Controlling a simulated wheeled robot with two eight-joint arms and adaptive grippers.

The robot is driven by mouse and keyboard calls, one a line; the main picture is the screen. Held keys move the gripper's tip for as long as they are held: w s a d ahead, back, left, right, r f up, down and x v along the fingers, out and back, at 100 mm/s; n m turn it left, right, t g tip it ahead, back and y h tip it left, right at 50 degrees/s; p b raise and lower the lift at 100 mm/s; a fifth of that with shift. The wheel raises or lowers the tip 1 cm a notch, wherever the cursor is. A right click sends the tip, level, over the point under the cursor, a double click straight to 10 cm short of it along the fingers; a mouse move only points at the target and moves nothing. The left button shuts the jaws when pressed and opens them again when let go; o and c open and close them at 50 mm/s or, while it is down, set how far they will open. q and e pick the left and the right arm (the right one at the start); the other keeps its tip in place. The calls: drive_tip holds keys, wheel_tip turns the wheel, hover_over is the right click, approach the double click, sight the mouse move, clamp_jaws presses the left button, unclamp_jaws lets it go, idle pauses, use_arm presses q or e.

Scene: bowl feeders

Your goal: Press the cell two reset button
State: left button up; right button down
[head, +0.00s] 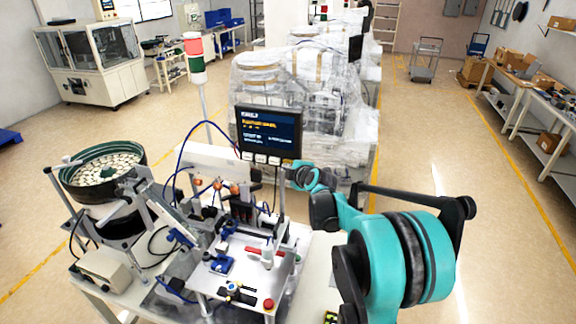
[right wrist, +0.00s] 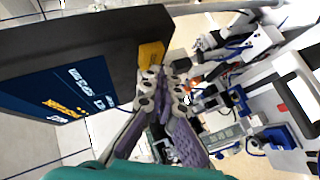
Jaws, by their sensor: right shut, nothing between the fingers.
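The dark display panel (head: 268,132) stands on the cell, with a row of small pale buttons (head: 260,158) along its lower edge. In the right wrist view the panel (right wrist: 75,80) fills the upper left, and a yellow button-like block (right wrist: 151,53) sits at its edge. My right gripper (right wrist: 164,74) is shut and empty, its fingertips right beside the yellow block; I cannot tell whether they touch it. In the head view the right gripper (head: 289,173) is small, just below and right of the panel. No button label is readable. My left gripper is not in view.
A bowl feeder (head: 103,168) full of small parts stands at the left of the cell. A stack light (head: 194,50) rises behind it. A red mushroom button (head: 268,304) is on the front plate. Wrapped machines (head: 300,85) stand behind; the floor at right is open.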

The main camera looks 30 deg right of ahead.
drive_tip(key=shift+w+d, duration=0.35)
drive_tip(key=shift+d, duration=0.05)
idle(0.6)
drive_tip(key=shift+a, duration=0.1)
drive_tip(key=shift+s+a, duration=0.6)
drive_tip(key=shift+s, duration=0.05)
drive_tip(key=s+a, duration=0.3)
drive_tip(key=shift+s+a+b, duration=0.25)
drive_tip(key=shift+b, duration=0.05)
idle(0.4)
